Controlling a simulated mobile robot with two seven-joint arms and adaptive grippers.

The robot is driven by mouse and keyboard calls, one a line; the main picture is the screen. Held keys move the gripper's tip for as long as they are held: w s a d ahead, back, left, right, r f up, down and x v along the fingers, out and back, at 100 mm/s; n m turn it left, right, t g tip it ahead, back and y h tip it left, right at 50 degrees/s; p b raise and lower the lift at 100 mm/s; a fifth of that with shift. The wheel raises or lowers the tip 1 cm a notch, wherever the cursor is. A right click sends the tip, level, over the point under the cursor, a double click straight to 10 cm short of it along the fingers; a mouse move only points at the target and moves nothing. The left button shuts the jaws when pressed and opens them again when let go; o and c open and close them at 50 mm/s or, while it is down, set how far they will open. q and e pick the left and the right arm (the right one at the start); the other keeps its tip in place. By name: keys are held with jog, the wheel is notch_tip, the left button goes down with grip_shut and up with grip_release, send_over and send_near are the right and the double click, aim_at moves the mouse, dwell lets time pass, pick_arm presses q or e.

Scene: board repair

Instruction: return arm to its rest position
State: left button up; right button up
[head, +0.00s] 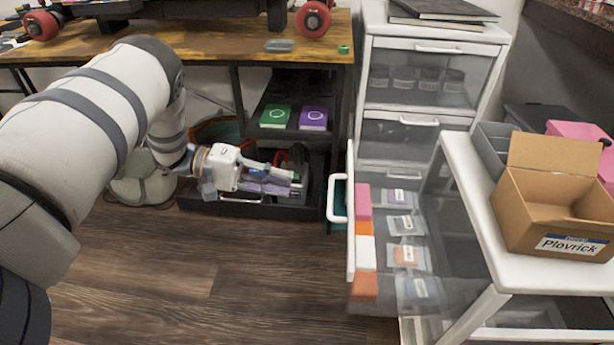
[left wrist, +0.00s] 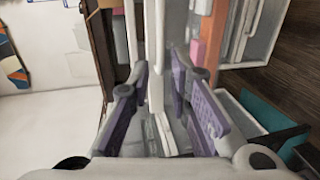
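My left arm (head: 85,125) comes in from the left of the head view. Its gripper (head: 285,178) points right, in front of the low black shelf and left of the open drawer's handle. In the left wrist view the purple-padded fingers (left wrist: 160,85) are apart, with nothing seen gripped between them. My right gripper is in neither view.
A white cabinet's drawer (head: 350,240) is pulled out, with bagged parts inside; its white handle (head: 337,200) faces my left gripper. A white table (head: 475,195) with a cardboard box (head: 545,205) stands right. A wooden workbench (head: 215,45) is behind. The floor (head: 200,270) is clear in front.

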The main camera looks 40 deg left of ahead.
pick_arm(q)
jog(key=shift+s+a+r, duration=0.1)
jog(key=shift+s+a, duration=0.2)
jog(key=shift+a, duration=0.15)
